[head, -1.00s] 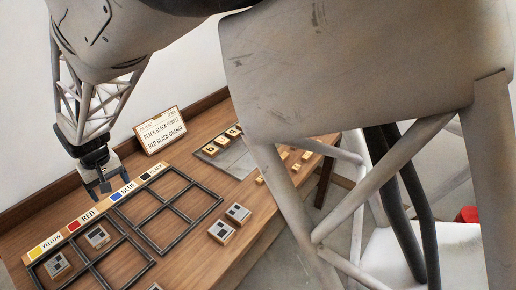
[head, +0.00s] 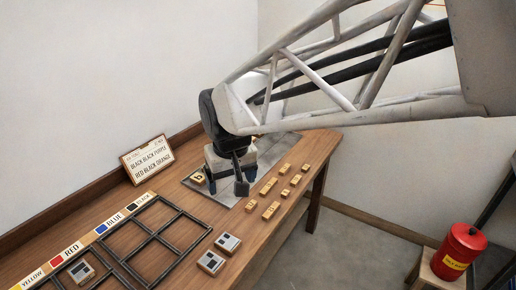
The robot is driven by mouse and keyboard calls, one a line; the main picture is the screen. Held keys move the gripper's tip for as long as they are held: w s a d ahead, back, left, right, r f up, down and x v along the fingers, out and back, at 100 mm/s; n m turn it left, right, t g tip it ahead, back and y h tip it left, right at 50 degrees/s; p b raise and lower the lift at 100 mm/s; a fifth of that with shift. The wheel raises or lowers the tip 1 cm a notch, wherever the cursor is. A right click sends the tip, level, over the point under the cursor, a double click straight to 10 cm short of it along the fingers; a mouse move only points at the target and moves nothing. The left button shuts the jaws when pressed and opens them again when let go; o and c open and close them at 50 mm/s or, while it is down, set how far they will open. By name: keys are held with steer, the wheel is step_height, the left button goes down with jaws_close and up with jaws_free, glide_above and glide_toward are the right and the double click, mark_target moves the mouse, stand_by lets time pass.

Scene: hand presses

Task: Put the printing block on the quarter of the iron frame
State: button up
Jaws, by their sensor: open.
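Two printing blocks, wooden with grey tops, lie loose on the table right of the iron frames: one farther back (head: 228,242) and one nearer (head: 211,262). Another similar block (head: 81,271) sits inside a quarter of the left iron frame (head: 114,268), which is cut off by the picture edge. The quarters of the right iron frame (head: 155,236) look empty. My gripper (head: 228,187) is open, pointing down over the grey slab at the back, away from these blocks and frames. It hides part of the slab; nothing shows between its fingers.
Colour labels, yellow to black (head: 115,220), line the frames' back edge. A sign (head: 147,158) stands behind. A letter block (head: 198,177) lies on the grey slab (head: 262,160); several small wooden blocks (head: 270,187) lie right of it. A red canister (head: 460,252) stands on a stool.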

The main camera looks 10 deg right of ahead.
steer(key=s+d+m, duration=0.3)
steer(key=s+d, duration=1)
steer(key=s, duration=0.1)
steer(key=shift+s+d+f+t+h, duration=0.15)
steer(key=shift+s+d+t+h, duration=0.15)
steer(key=shift+s+d+t, duration=0.1)
